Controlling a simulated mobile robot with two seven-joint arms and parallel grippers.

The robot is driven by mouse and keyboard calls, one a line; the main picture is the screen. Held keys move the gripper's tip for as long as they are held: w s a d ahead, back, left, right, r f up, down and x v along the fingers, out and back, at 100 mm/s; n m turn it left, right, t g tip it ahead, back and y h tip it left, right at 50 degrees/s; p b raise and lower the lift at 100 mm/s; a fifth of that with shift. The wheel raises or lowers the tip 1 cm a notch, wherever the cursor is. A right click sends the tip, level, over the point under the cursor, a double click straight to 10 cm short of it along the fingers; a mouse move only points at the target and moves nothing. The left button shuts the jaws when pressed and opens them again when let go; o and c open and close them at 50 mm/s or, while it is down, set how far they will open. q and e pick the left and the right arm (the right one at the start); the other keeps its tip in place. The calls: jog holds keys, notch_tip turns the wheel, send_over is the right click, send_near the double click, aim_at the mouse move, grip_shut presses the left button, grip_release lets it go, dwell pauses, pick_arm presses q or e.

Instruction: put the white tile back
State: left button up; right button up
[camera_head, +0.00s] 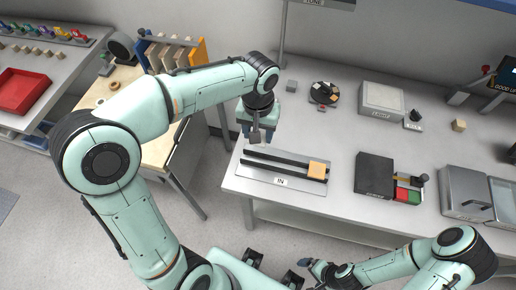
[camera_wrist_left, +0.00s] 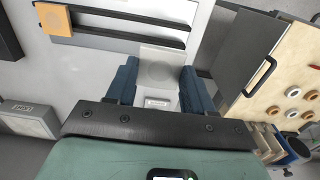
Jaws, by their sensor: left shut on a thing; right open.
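My left gripper (camera_head: 255,135) hangs over the left end of the table, just behind the IN rail. In the left wrist view its blue fingers (camera_wrist_left: 158,88) are shut on a pale grey-white square tile (camera_wrist_left: 162,62) with a faint round mark. In the head view the held tile is mostly hidden by the gripper. My right gripper (camera_head: 318,272) is open, low at the front and clear of the table; nothing shows in it.
The IN rail (camera_head: 270,161) holds an orange tile (camera_head: 318,169) at its right end. A small grey block (camera_head: 292,86) and a black round dial (camera_head: 323,93) stand behind. A black box (camera_head: 374,175) stands to the right. A wooden-topped table (camera_head: 160,150) with upright boards is at left.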

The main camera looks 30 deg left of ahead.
pick_arm(q)
notch_tip(320, 180, down, 8)
jog(key=shift+w+f+b, duration=0.1)
jog(key=shift+f+b, duration=0.1)
jog(key=shift+b, duration=0.2)
pick_arm(e)
jog(key=shift+s+f, duration=0.3)
jog(key=shift+f, duration=0.3)
pick_arm(q)
jog(key=shift+f+b, duration=0.45)
jog(key=shift+f, duration=0.2)
jog(key=o, duration=1.1)
jog(key=shift+r, duration=0.1)
jog(key=shift+o, duration=0.2)
pick_arm(e)
jog(key=shift+s+f, duration=0.25)
jog(key=shift+f, duration=0.25)
pick_arm(q)
jog(key=shift+r, duration=0.15)
notch_tip(320, 180, up, 12)
jog(key=shift+r+p, duration=0.25)
jog(key=shift+p, duration=1)
jog(key=shift+r, duration=0.2)
pick_arm(e)
jog(key=w+r, duration=0.1)
jog(key=r, duration=0.2)
jog(key=shift+w, duration=0.35)
